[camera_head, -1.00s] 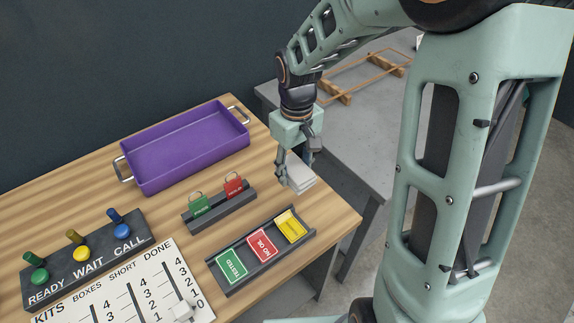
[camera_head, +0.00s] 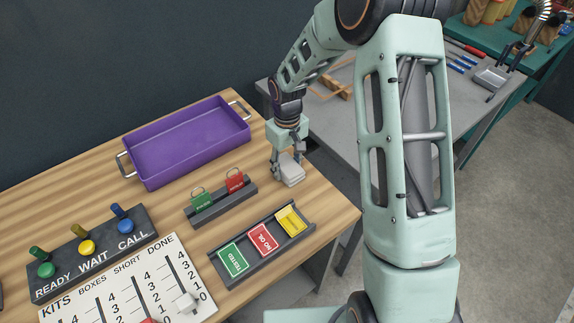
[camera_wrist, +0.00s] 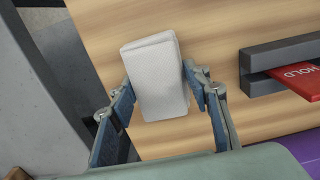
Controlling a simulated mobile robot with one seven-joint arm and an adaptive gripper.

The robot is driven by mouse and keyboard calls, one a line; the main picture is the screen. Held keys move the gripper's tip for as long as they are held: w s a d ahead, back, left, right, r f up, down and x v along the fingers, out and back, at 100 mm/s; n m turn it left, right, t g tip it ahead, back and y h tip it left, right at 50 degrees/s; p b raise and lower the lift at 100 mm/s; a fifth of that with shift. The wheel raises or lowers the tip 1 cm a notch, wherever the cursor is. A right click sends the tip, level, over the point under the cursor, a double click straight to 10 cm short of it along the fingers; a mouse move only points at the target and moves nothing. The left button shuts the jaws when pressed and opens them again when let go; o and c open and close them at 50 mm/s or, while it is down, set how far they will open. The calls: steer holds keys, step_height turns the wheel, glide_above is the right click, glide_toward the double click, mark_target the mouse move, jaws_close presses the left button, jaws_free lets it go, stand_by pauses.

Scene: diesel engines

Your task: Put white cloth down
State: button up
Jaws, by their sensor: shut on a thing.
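The white cloth (camera_head: 290,170) is a small folded pad. In the head view it is at the right end of the wooden table (camera_head: 330,212), right of the tag rack. My gripper (camera_head: 288,163) is shut on it from above. In the wrist view the cloth (camera_wrist: 157,77) sits between my two fingers (camera_wrist: 160,95), with bare wood behind it. The cloth looks close to the table top, but I cannot tell whether it touches it.
A dark rack (camera_head: 222,206) with green and red tags stands left of the cloth. A tray of coloured cards (camera_head: 262,242) lies in front. A purple bin (camera_head: 187,142) stands behind to the left. A grey table (camera_head: 335,125) is beyond the table's right edge.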

mark_target(287, 165)
steer(key=shift+f, duration=0.2)
steer(key=shift+f, duration=0.15)
steer(key=shift+f+b, duration=0.15)
steer(key=shift+b, duration=0.15)
steer(key=o, duration=1)
steer(key=shift+o, duration=0.2)
step_height(287, 165, up, 13)
steer(key=shift+f, duration=0.15)
